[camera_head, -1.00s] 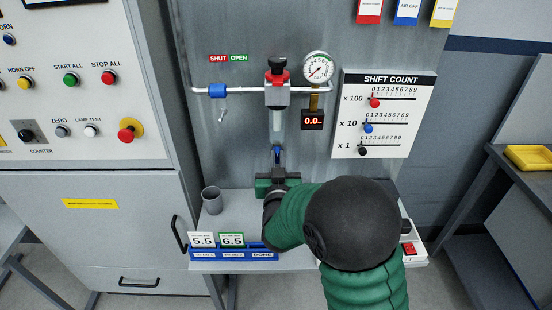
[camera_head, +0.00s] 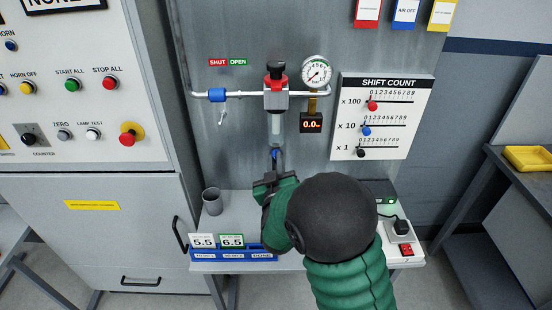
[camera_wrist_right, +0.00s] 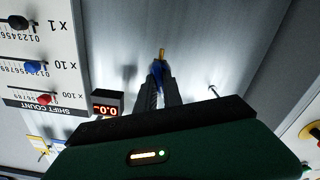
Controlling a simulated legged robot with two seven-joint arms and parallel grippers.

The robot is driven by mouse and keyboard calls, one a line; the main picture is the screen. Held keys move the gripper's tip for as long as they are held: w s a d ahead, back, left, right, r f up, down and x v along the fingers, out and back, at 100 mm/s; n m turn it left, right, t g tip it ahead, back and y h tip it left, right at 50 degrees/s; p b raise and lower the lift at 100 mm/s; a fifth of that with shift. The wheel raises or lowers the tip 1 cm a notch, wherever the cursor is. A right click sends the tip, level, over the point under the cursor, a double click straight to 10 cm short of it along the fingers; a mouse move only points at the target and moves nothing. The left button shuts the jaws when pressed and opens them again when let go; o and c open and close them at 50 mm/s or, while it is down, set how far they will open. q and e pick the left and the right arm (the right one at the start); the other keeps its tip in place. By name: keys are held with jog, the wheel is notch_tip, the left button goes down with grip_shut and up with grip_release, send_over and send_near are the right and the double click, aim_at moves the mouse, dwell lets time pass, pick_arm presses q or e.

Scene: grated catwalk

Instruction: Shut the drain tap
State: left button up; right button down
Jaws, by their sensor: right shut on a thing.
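The drain tap (camera_head: 275,154) is a small blue piece under the clear bowl of the air unit on the grey panel. My right gripper (camera_head: 274,172) is just below it, reaching up from the shelf side. In the right wrist view the gripper (camera_wrist_right: 158,86) has its two dark fingers closed on the blue tap (camera_wrist_right: 157,68). A brass-coloured tip (camera_wrist_right: 162,54) shows beyond the tap. The fingers hide part of the tap, and I cannot tell its exact turn. My left gripper is not in view.
Above the tap is the clear bowl (camera_head: 275,126) with a red and black knob (camera_head: 275,72). A gauge (camera_head: 317,70) and a 0.0 display (camera_head: 311,123) are to its right. A grey cup (camera_head: 212,202) and a blue card rack (camera_head: 235,254) stand on the shelf.

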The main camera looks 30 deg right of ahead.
jog(key=n+p, duration=0.2)
jog(key=n, duration=0.1)
jog(key=shift+a+n, duration=0.1)
jog(key=shift+n, duration=0.3)
jog(key=n+p, duration=0.2)
jog(key=n, duration=0.1)
jog(key=shift+n, duration=0.3)
jog(key=shift+w+f+n+p, duration=0.1)
jog(key=shift+n+p, duration=1)
jog(key=shift+n, duration=0.45)
jog(key=shift+f+n+p, duration=0.1)
jog(key=shift+n+p, duration=0.95)
jog(key=shift+n, duration=0.5)
jog(key=c, duration=1.8)
grip_release()
jog(key=o, duration=0.3)
jog(key=shift+w+f, duration=0.2)
jog(key=shift+s, duration=0.1)
